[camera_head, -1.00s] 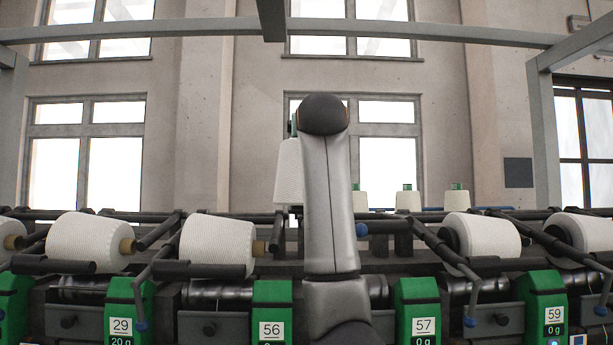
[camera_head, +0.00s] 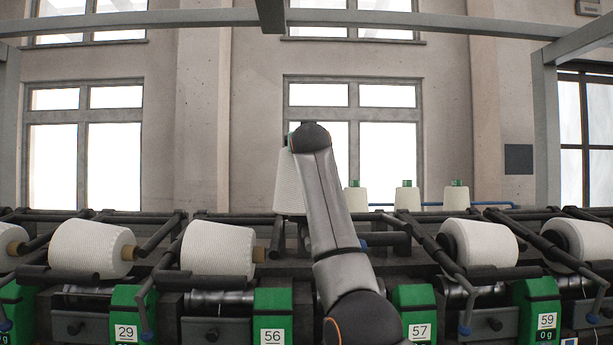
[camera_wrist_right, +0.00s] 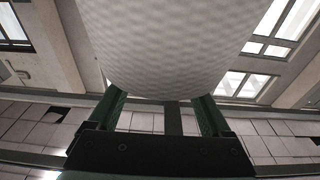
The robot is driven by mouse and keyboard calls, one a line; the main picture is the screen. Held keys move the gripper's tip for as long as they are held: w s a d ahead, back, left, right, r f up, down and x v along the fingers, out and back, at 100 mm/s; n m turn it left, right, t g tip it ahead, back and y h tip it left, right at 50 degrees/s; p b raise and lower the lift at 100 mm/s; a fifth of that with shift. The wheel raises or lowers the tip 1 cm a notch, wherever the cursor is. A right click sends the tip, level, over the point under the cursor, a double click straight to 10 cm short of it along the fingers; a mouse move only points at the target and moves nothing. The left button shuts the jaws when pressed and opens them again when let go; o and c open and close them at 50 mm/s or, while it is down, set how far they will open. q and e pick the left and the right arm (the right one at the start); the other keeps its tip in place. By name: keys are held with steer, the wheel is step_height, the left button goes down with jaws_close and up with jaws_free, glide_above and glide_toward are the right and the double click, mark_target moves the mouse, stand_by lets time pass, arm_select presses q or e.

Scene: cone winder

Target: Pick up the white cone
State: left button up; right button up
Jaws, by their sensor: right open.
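A white cone (camera_head: 288,182) stands upright at the centre of the head view, its right side hidden behind my right arm. Its foot is level with the black rails, and I cannot tell what bears it. My right gripper is mostly hidden behind the arm in that view, near the cone's top. In the right wrist view my right gripper (camera_wrist_right: 160,112) has its two green fingers apart. The white cone (camera_wrist_right: 165,45) fills the upper middle there, at the finger ends. I cannot tell whether the fingers touch it. My left gripper is not in view.
White cones lie on the winder's row, one at left (camera_head: 92,249), one nearer (camera_head: 217,250) and one at right (camera_head: 479,243). Several smaller white cones (camera_head: 407,199) stand behind. Black rails and arms (camera_head: 450,258) stick out between the green numbered units (camera_head: 273,308).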

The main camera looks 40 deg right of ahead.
jaws_close()
stand_by(0.7)
stand_by(0.6)
steer(key=shift+s+a+r, duration=0.1)
steer(key=shift+r, duration=0.15)
